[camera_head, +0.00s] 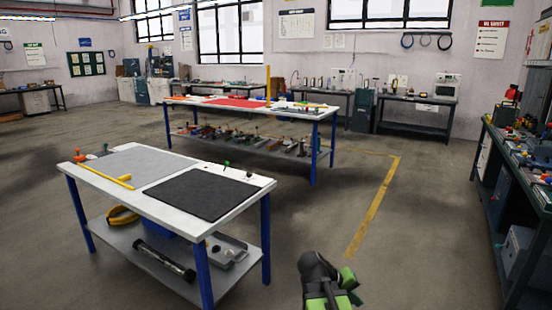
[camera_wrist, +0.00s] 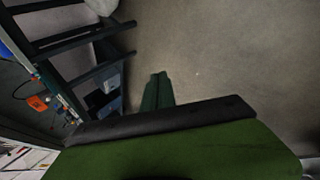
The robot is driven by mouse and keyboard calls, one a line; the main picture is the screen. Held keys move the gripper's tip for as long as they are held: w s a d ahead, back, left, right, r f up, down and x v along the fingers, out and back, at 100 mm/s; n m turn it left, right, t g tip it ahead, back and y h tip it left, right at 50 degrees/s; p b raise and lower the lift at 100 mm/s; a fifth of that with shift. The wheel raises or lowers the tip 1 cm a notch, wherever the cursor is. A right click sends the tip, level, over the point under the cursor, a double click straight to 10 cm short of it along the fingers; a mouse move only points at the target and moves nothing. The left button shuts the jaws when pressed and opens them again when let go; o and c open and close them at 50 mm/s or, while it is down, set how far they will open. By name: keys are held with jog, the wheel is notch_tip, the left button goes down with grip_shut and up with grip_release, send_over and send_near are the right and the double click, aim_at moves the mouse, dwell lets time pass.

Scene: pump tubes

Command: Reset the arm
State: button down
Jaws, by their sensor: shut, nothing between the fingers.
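My arm (camera_head: 318,280), black with bright green parts, shows at the bottom of the head view, right of the near workbench and over open floor. In the wrist view, the dark green fingers of my gripper (camera_wrist: 158,78) lie together above a black bar and a wide green part of mine. The gripper is shut with nothing held in it. Only floor shows beyond the fingertips. The head view does not show the fingers clearly.
A near workbench (camera_head: 215,208) with blue legs stands left of my arm, and a second one (camera_head: 250,106) behind it. A dark bench (camera_head: 490,185) runs along the right. Free floor (camera_head: 400,265) with a yellow line (camera_head: 372,210) lies between.

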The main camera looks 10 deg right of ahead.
jog(key=s+a+f+y, duration=0.1)
jog(key=a+f+y, duration=0.25)
jog(key=a, duration=0.65)
jog(key=a+f+y, duration=0.2)
jog(key=a+y, duration=0.3)
jog(key=a, duration=0.6)
notch_tip(320, 180, up, 22)
jog(key=p, duration=2.3)
jog(key=shift+s+r+n, duration=0.15)
jog(key=shift+r+n, duration=0.1)
jog(key=shift+n, duration=0.15)
